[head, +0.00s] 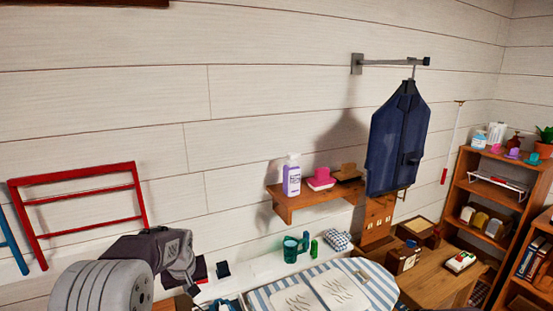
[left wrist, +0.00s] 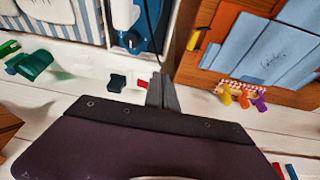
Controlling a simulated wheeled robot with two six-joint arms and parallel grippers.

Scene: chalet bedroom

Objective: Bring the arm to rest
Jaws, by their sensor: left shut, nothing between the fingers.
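My left arm (head: 160,255) comes in from the lower left of the head view, bent in front of the pale plank wall. In the left wrist view the left gripper (left wrist: 162,92) shows as two grey fingers close together, shut and empty, above a white plank surface. A dark plate of my own wrist fills the lower middle of that view. My right gripper is not in view.
A wall shelf (head: 285,207) holds a purple-labelled bottle (head: 292,178). A red rack (head: 85,228) is at left. A navy garment (head: 398,140) hangs from a rail. Bookshelves stand right.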

